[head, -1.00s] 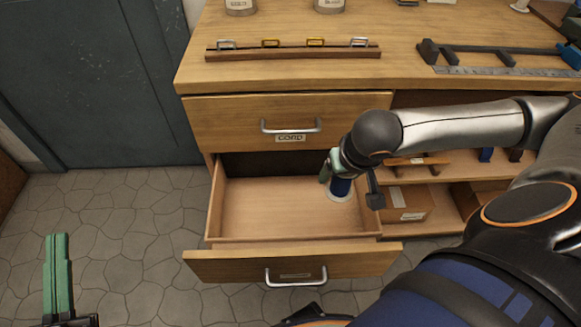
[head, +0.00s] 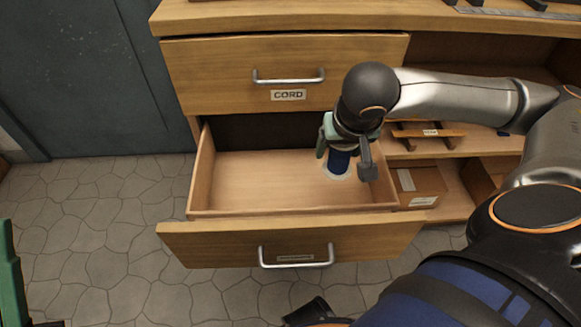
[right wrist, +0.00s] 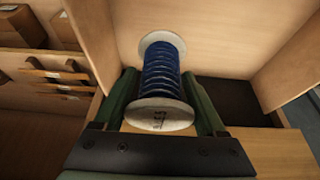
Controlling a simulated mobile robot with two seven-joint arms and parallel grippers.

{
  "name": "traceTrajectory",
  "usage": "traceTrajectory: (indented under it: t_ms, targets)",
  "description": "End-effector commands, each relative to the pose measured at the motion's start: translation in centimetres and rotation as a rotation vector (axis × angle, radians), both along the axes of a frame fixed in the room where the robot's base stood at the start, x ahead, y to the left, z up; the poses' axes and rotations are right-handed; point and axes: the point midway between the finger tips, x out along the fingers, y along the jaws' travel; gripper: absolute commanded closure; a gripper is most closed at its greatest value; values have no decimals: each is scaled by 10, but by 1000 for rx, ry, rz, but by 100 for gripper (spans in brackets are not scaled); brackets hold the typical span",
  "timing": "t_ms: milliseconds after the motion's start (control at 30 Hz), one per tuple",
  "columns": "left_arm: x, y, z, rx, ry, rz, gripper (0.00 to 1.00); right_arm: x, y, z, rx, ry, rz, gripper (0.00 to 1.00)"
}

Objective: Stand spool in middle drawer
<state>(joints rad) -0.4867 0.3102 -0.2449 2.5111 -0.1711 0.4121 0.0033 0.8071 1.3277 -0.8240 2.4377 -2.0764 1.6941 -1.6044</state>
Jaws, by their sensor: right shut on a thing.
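The spool (head: 339,163) has blue cord and pale flanges. It is upright inside the open drawer (head: 202,180), toward its right side. My right gripper (right wrist: 163,100) is shut on the spool from above, one green finger on each side of it in the right wrist view. The spool's lower flange (head: 338,173) is at or very near the drawer floor; I cannot tell whether it touches. The upper part of the spool is hidden by my gripper in the head view. My left gripper (head: 10,275) shows only as a green part at the left edge.
A closed drawer labelled CORD (head: 288,94) is above the open one. Shelves with a cardboard box (head: 418,187) and a wooden rack (head: 427,132) are on the right. The left part of the drawer floor is empty.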

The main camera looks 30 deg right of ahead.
Motion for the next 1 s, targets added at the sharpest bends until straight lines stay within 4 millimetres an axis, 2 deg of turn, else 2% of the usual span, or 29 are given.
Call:
traceTrajectory:
  t_ms: [267, 333, 500, 767, 900, 1000]
  targets:
    - [1, 0, -10, -5, 10, -4, 100, 38, 33, -22, 4, 0, 4, 89]
    - [1, -1, -18, -1, 9, -4, 100, 46, 39, -41, 3, 4, 1, 89]
    - [1, -3, -29, 13, 11, 0, 100, 63, 51, -64, 1, 2, 0, 89]
    - [1, -4, -35, 19, 14, 0, 100, 73, 59, -79, 1, 1, 0, 89]
    - [2, -5, -50, 29, 15, 3, 100, 74, 60, -103, -1, 3, -1, 89]
    - [3, -7, -56, 39, 22, 7, 100, 74, 60, -112, -1, 2, -1, 89]
